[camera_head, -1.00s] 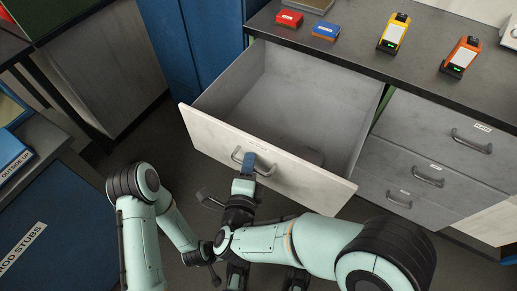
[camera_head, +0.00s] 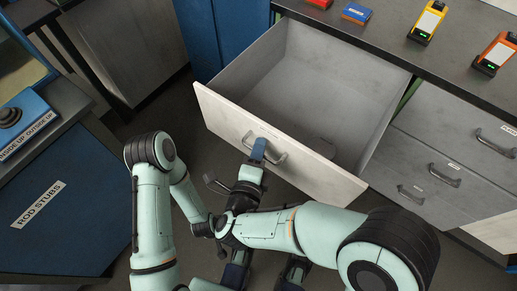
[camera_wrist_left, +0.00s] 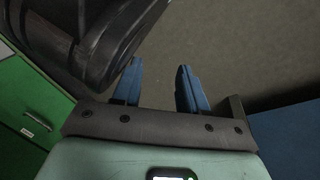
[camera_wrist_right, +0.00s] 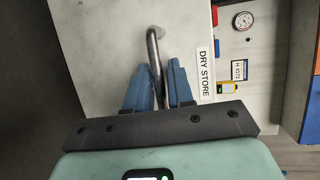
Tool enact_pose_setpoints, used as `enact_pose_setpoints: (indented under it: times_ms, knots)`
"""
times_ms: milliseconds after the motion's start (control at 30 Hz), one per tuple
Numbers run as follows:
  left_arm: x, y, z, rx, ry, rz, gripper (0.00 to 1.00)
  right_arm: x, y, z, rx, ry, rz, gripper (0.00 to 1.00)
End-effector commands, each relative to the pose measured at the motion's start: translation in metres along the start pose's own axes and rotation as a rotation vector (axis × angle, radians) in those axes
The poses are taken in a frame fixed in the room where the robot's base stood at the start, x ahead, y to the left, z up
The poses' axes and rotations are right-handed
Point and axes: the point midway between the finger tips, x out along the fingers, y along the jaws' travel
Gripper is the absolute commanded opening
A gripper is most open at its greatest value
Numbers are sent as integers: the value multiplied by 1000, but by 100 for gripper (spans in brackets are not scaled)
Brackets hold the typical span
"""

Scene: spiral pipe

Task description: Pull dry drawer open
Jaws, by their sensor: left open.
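The dry drawer (camera_head: 222,117) has a pale front and stands well open and empty, pulled out from the grey cabinet. Its label reads DRY STORE (camera_wrist_right: 203,75) in the right wrist view. My right gripper (camera_head: 259,150) is at the drawer's metal handle (camera_head: 279,156). In the right wrist view its blue fingers (camera_wrist_right: 163,84) are closed around the handle bar (camera_wrist_right: 153,48). My left gripper (camera_wrist_left: 158,82) shows in the left wrist view with its fingers apart and nothing between them, over the floor.
Closed grey drawers (camera_head: 430,165) are at right. The worktop (camera_head: 400,55) bears a blue box (camera_head: 357,13), a yellow device (camera_head: 428,22) and an orange device (camera_head: 495,54). A blue ROD STUBS cabinet (camera_head: 70,225) stands at left. Bare floor lies between.

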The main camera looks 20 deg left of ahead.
Motion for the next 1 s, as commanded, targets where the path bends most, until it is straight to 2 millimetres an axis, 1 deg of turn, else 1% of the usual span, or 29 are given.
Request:
enact_pose_setpoints:
  times_ms: [67,167,267,500,600,700,833,1000]
  knots:
    - [-1,0,0,0,2,1,43,-3,0,0,0,-1,1,22]
    - [-3,3,-3,3,11,5,43,-13,0,1,-1,-3,1,22]
    - [-8,8,-8,8,29,14,43,-31,-1,1,-2,-5,0,22]
    - [-21,20,-23,20,80,36,43,-87,-2,1,-3,-7,-1,22]
    - [-24,24,-28,24,95,43,43,-106,-1,1,-2,-5,-1,22]
    - [-27,27,-31,27,107,49,43,-120,0,1,-2,-4,0,22]
    - [-28,29,-33,29,116,52,43,-131,0,0,-1,-1,0,22]
    - [-29,29,-34,30,118,53,43,-134,0,0,0,-1,-1,22]
